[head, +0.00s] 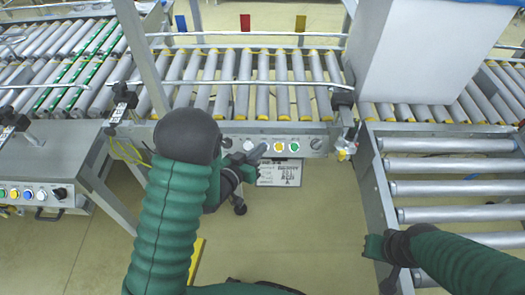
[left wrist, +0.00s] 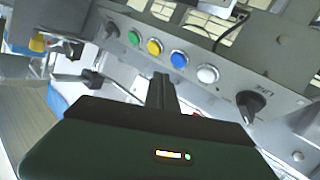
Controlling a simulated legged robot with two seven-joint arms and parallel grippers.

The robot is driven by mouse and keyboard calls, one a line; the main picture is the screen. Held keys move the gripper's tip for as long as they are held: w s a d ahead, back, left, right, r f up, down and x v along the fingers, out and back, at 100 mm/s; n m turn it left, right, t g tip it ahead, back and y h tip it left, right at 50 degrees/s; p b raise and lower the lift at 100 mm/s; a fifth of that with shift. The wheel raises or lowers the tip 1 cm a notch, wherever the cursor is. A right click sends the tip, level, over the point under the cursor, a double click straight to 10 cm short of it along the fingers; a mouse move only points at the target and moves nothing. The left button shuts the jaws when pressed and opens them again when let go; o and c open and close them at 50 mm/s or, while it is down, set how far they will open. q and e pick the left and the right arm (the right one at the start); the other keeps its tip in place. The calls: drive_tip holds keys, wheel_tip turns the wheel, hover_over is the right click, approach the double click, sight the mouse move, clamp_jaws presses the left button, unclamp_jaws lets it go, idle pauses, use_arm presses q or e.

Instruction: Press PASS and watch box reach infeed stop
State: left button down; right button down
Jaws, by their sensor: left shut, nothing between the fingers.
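The control panel on the middle conveyor's front rail has a white button (head: 248,145), a yellow button (head: 279,146) and a green button (head: 294,146). In the left wrist view, its blue button (left wrist: 179,58) sits between yellow and white; button labels are not readable. My left gripper (head: 260,152) is shut and empty just in front of the panel, largely hiding the blue button in the head view. In the left wrist view its fingers (left wrist: 162,78) point near the blue button; contact is unclear. A large pale box (head: 415,50) stands on the rollers at right.
Black knobs flank the buttons, one (left wrist: 250,103) beside the white button. A label card (head: 280,173) hangs below the panel. A second button panel (head: 30,193) is at left. A roller conveyor (head: 440,188) runs at right. Open floor lies below the middle conveyor.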

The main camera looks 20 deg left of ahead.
use_arm(q)
drive_tip(key=shift+w+d+f+b, duration=0.15)
drive_tip(key=shift+w+f+b, duration=0.15)
drive_tip(key=shift+w+f, duration=0.4)
use_arm(e)
drive_tip(key=shift+d+f, duration=0.35)
drive_tip(key=shift+f, duration=0.35)
use_arm(q)
drive_tip(key=shift+a, duration=0.2)
use_arm(e)
drive_tip(key=shift+a, duration=0.2)
use_arm(q)
drive_tip(key=shift+d, duration=0.1)
use_arm(e)
drive_tip(key=shift+d, duration=0.1)
use_arm(q)
drive_tip(key=shift+w+f, duration=0.2)
drive_tip(key=shift+f, duration=0.05)
use_arm(e)
drive_tip(key=shift+f, duration=0.1)
